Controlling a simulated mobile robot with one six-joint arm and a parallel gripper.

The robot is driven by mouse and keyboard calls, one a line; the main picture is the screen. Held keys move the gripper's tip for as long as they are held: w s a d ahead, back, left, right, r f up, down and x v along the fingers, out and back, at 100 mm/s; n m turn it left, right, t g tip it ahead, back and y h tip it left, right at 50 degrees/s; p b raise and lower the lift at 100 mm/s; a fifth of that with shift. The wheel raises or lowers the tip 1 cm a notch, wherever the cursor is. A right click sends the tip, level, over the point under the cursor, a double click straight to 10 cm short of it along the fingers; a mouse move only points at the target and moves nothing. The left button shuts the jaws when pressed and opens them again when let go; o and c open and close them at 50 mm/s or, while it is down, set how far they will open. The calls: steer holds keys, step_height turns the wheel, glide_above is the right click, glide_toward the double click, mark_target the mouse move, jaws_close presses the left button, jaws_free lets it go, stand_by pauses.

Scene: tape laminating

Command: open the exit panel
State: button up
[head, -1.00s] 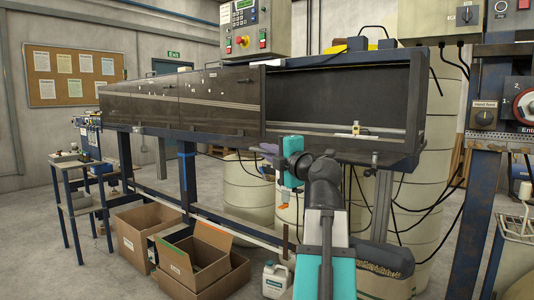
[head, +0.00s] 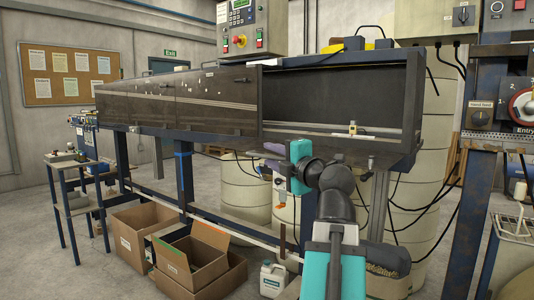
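The long dark machine enclosure has closed panels on its left and middle; the middle-right panel (head: 218,100) is shut, with a pale stripe across it. To its right is an uncovered bay (head: 335,100) with a dark interior. I cannot tell from any label which panel is the exit panel. My gripper (head: 265,157) is below the enclosure's lower front edge, near the join between the shut panel and the open bay. Its two purple-grey fingers point left and look apart, with nothing visible between them. It appears clear of the panels.
A blue frame rail (head: 182,168) and legs stand under the enclosure. Open cardboard boxes (head: 205,255) and a white jug (head: 273,280) are on the floor in front. A control box (head: 242,25) is above; a rusty blue post (head: 478,200) stands at right.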

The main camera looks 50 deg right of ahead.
steer(key=b+v, duration=0.1)
steer(key=v, duration=0.3)
steer(key=shift+s+f, duration=0.15)
steer(key=shift+s, duration=0.2)
steer(key=shift+b+v, duration=1.55)
steer(key=shift+v, duration=0.8)
steer(key=shift+a, duration=0.1)
